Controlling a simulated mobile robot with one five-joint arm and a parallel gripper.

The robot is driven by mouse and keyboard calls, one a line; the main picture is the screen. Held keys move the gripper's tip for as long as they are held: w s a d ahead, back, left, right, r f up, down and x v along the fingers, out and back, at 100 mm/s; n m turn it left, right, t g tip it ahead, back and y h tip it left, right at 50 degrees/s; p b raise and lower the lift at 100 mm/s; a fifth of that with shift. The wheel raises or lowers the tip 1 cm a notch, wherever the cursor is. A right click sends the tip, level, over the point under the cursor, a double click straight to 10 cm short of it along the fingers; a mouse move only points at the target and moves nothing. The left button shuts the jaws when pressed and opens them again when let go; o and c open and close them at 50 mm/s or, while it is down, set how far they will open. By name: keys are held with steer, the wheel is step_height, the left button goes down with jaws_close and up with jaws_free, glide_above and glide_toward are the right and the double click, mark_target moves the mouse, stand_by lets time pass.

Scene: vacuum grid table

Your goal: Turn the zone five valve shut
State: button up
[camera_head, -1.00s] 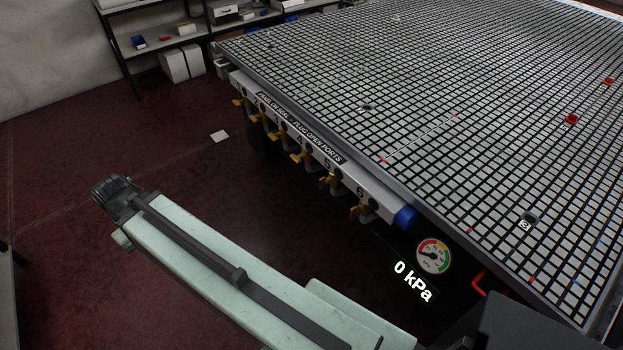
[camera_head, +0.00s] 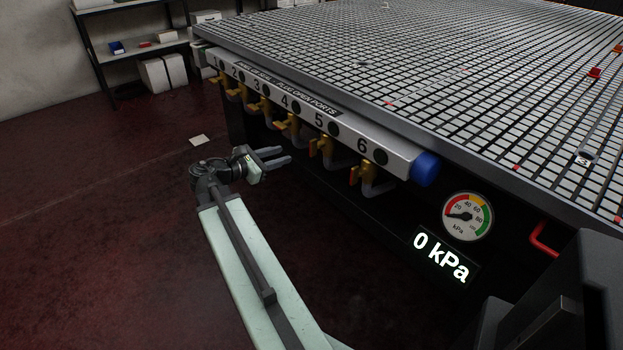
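A gap seems to lie between the fingertips and the valve five handle.
A blue cap (camera_head: 425,169) ends the bar. The gauge (camera_head: 468,216) and display (camera_head: 442,256) read 0 kPa.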

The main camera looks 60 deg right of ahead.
mark_target(310, 146)
steer(key=s+d, duration=0.1)
steer(key=d, duration=0.2)
steer(key=s+d+n+g+h+b, duration=0.1)
steer(key=s+d, duration=0.1)
steer(key=d, duration=0.2)
steer(key=s+d+n+h+b, duration=0.1)
steer(key=s+d, duration=0.1)
steer(key=d, duration=0.2)
steer(key=shift+s+f+g, duration=0.15)
steer(key=shift+g, duration=0.15)
jaws_close()
